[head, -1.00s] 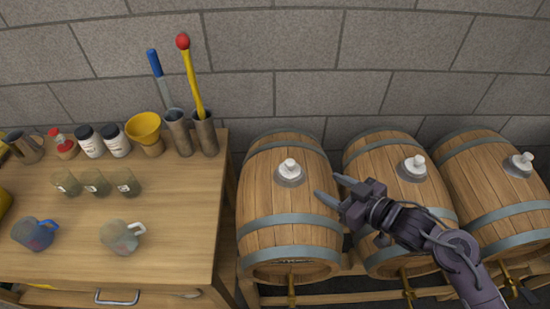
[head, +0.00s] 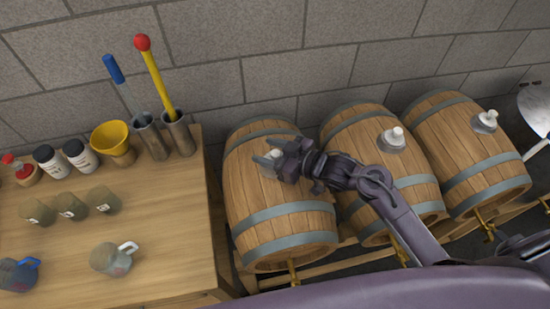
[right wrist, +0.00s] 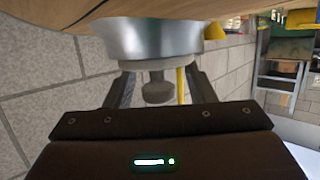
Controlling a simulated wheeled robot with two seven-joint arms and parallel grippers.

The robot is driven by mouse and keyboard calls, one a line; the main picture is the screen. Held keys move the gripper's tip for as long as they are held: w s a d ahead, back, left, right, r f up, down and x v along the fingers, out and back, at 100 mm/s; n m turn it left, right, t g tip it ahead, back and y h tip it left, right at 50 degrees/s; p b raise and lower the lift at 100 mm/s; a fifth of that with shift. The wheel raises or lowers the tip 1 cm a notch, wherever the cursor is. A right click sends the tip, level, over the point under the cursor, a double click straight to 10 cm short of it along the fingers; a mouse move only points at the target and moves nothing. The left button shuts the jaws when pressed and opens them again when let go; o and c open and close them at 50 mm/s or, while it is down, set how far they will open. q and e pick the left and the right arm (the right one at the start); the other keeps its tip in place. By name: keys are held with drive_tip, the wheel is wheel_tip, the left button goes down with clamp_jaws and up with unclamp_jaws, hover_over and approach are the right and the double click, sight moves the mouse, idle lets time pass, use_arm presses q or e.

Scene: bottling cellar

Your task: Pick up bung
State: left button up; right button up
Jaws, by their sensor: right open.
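The white bung (head: 277,155) sits in the top of the left barrel (head: 262,190), partly hidden by my right gripper (head: 268,162). My right gripper is open at the bung, its arm reaching in from the lower right. In the right wrist view the bung (right wrist: 157,90) shows grey and shadowed between the two open fingers, with a gap on both sides. The metal collar (right wrist: 150,40) around the bung's hole is just beyond the fingertips. My left gripper is out of view.
Two more barrels, the middle one (head: 355,150) and the right one (head: 460,150), carry bungs too. A wooden table (head: 165,230) on the left holds a yellow funnel (head: 110,140), jars, cups and a jug (head: 108,260). A stone wall stands behind.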

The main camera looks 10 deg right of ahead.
sight(270, 157)
drive_tip(key=shift+d, duration=0.1)
drive_tip(key=shift+c, duration=0.4)
drive_tip(key=c, duration=1)
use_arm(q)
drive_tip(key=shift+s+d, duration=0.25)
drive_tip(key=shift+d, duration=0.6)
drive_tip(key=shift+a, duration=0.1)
use_arm(e)
drive_tip(key=shift+r, duration=0.45)
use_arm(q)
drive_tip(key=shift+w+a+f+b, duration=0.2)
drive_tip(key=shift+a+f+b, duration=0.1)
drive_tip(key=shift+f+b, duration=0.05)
use_arm(e)
wheel_tip(270, 157, up, 19)
drive_tip(key=shift+r, duration=0.1)
